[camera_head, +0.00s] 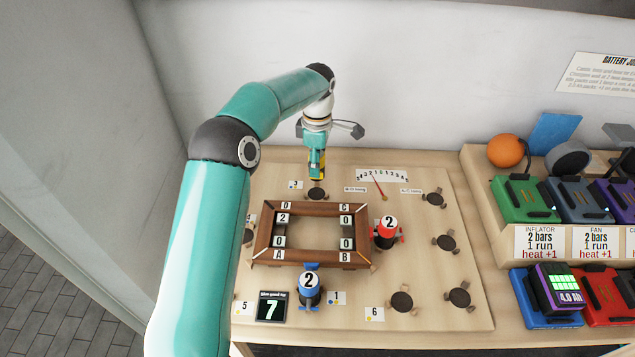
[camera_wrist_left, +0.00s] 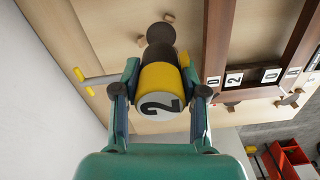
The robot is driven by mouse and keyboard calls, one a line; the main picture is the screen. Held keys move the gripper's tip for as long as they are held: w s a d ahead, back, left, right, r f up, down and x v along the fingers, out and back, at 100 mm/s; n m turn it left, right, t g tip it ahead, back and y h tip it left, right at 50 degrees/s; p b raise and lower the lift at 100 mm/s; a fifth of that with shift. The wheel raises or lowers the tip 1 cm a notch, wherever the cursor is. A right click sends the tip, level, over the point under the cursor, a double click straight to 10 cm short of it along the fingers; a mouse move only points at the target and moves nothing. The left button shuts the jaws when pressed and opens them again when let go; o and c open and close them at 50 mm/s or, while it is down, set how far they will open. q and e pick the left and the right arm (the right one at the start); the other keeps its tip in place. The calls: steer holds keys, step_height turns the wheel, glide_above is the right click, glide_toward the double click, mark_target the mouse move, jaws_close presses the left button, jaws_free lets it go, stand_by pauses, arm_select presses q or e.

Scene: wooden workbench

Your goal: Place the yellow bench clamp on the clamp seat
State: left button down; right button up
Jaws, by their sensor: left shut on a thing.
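My left gripper (camera_head: 317,167) is shut on the yellow bench clamp (camera_wrist_left: 158,78), near the back of the board. The clamp has a white top marked 2 and a bar with a yellow end sticking out to one side in the left wrist view. In the head view only a little of the yellow clamp (camera_head: 318,178) shows between the fingers. A dark round seat (camera_head: 317,194) by the label 3 lies just below it. It also shows beyond the clamp in the wrist view (camera_wrist_left: 160,32). I cannot tell whether they touch. My right gripper is not in view.
A brown wooden frame (camera_head: 312,259) lies mid-board. A red clamp (camera_head: 386,234) stands at its right side and a blue clamp (camera_head: 309,291) at its front. Several empty dark seats (camera_head: 445,242) are on the right. A dial (camera_head: 381,185) is at the back; battery docks (camera_head: 525,200) stand far right.

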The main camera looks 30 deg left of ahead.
arm_select(q)
steer(key=shift+s+f, duration=0.1)
steer(key=shift+f, duration=3.15)
steer(key=shift+f, duration=0.1)
steer(key=c, duration=0.6)
jaws_free()
steer(key=shift+c, duration=0.2)
step_height(320, 180, up, 12)
steer(key=shift+r, duration=0.1)
